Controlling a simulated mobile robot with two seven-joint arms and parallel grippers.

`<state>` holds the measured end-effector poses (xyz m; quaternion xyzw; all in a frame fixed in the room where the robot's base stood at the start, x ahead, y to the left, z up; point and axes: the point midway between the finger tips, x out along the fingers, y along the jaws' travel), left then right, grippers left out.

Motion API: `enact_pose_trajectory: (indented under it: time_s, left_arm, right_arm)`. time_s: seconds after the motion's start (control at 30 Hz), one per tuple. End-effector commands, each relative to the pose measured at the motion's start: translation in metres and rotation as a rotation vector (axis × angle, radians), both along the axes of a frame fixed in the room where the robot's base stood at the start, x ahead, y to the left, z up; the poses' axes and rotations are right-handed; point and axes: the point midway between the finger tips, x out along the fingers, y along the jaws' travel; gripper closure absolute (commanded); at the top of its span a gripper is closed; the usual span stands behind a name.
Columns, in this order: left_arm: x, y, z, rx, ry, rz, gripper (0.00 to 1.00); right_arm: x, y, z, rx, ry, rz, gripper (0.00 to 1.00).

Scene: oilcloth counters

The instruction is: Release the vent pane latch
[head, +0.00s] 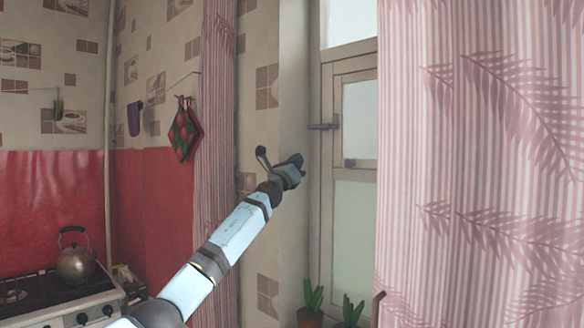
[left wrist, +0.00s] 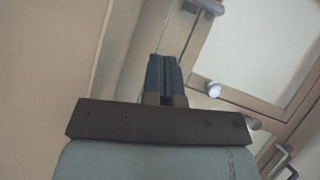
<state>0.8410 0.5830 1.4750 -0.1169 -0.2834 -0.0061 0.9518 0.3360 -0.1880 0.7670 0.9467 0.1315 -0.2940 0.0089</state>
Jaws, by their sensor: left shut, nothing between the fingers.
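The window (head: 340,170) has a narrow framed vent pane (head: 357,108) with pale glass. A dark lever latch (head: 322,126) sticks out to the left from its frame. A small round knob (head: 349,163) sits lower, on the pane's bottom rail. My left gripper (head: 297,160) is shut and empty, left of the window and below the lever. In the left wrist view its dark fingers (left wrist: 163,70) are together, and a metal knob (left wrist: 213,88) shows to their right, apart from them. A metal handle (left wrist: 208,6) is cut off at the top edge. My right gripper is not in view.
A striped pink curtain (head: 480,160) covers the right side, and a narrower one (head: 215,170) hangs left of the arm. Potted plants (head: 311,305) stand below the window. A stove (head: 60,300) with a kettle (head: 75,262) is at the lower left. Pot holders (head: 185,132) hang from a line.

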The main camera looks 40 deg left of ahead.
Motion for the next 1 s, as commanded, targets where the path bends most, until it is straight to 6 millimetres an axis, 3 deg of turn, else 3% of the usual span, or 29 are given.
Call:
enact_pose_trajectory:
  time_s: [0.27, 1.0]
  left_arm:
    - [-0.022, 0.001, -0.016, -0.001, 0.001, -0.002, 1.00]
    - [-0.023, 0.001, -0.016, -0.002, 0.001, -0.001, 1.00]
  right_arm:
    - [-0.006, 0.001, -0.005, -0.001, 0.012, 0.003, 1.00]
    - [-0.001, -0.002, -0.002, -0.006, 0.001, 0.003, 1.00]
